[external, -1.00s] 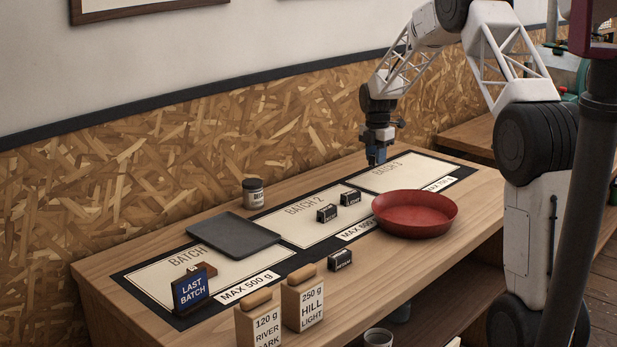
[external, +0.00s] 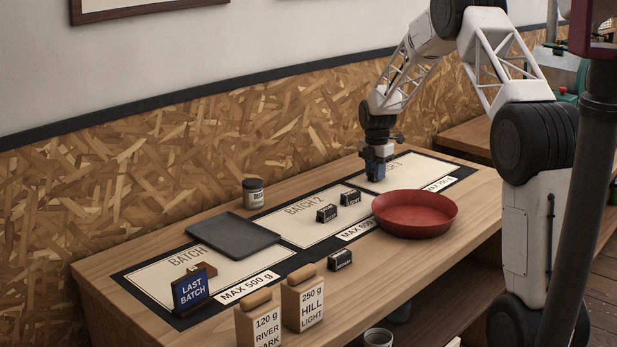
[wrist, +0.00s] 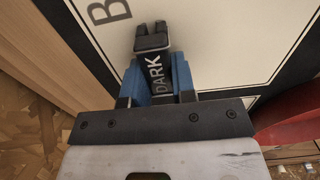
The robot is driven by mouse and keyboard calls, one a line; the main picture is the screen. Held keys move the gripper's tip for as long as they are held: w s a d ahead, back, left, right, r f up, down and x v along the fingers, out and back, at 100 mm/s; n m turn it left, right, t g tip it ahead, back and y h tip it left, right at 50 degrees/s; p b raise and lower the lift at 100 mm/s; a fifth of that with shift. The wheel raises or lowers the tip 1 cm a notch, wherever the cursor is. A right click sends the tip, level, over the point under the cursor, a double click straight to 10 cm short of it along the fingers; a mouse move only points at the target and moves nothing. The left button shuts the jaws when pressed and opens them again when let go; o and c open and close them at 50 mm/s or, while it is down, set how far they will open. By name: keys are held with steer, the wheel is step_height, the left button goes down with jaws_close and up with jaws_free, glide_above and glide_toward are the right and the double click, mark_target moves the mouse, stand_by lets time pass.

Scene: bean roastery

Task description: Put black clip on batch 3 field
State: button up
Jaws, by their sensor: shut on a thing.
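My gripper (external: 376,172) is low over the left part of the batch 3 field (external: 418,171), a cream panel with a black border. In the wrist view its two blue fingers (wrist: 158,80) are shut on a black clip (wrist: 152,42) with a "DARK" label. The clip is above or on the cream field, which fills much of the wrist view (wrist: 228,50); I cannot tell whether it touches. In the external view the fingers mostly hide the clip.
A red round tray (external: 415,222) stands just in front of the batch 3 field. Other black clips (external: 327,213) (external: 350,198) sit on the batch 2 field, and one (external: 340,260) lies by the front border. A dark tray (external: 233,236) and jar (external: 253,193) are further left.

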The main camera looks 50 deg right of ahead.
steer(key=shift+f, duration=0.15)
steer(key=o, duration=0.9)
step_height(320, 180, up, 12)
steer(key=shift+r, duration=0.15)
stand_by(0.7)
